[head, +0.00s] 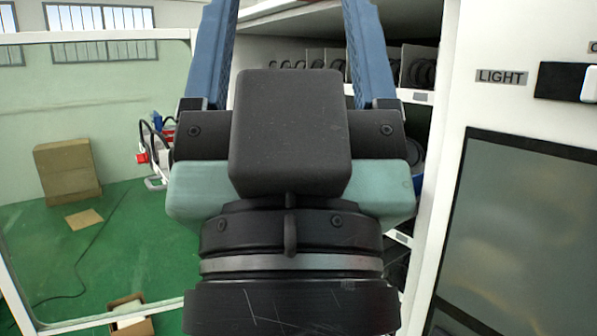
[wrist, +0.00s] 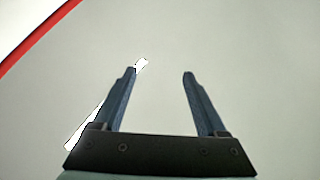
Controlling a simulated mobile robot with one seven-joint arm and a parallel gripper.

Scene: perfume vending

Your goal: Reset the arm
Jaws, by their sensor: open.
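My gripper fills the middle of the head view, with its blue fingers spread apart and running up past the top edge. In the wrist view my gripper (wrist: 160,73) is open, and nothing shows between the two blue fingers. Behind them is a plain pale grey-green surface. A thin white strip (wrist: 82,132) shows beside and partly behind the left finger. The fingertips are out of the head view.
The vending machine's interior shelves (head: 420,97) hold coiled parts behind my gripper. Its white front has a LIGHT label (head: 501,77) and a dark screen (head: 520,235) at right. The open glass door (head: 98,38) stands at left; cardboard boxes (head: 68,172) are beyond it.

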